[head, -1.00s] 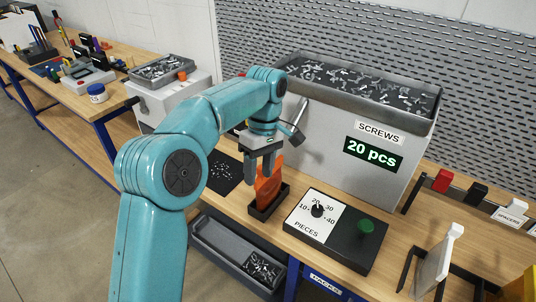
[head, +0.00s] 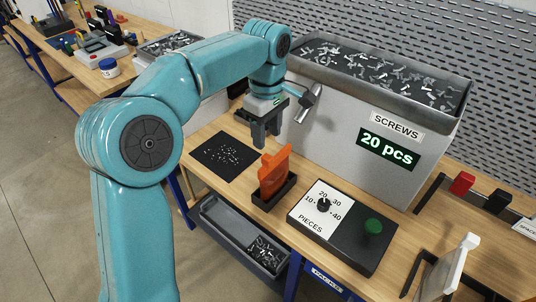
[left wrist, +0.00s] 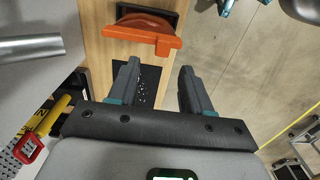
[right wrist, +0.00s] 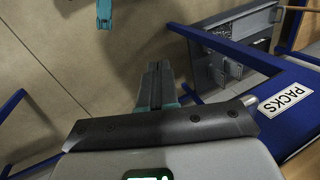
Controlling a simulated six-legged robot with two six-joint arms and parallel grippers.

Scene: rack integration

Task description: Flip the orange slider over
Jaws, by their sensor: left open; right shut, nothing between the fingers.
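The orange slider (head: 273,172) stands upright in a small black holder (head: 272,194) on the wooden bench. It also shows in the left wrist view (left wrist: 142,37), beyond the fingertips. My left gripper (head: 259,140) is open and empty, above and behind the slider in the head view, near the black mat. The fingers are apart from the slider. My right gripper (right wrist: 154,76) is shut and empty in the right wrist view, over the floor beside the blue bench frame. It is not in the head view.
The screw dispenser (head: 345,140) stands behind the slider, with a metal spout. A dial box (head: 345,225) with a green button is to the right. A black mat (head: 207,160) with screws lies to the left. A grey tray (head: 217,227) hangs below the bench edge.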

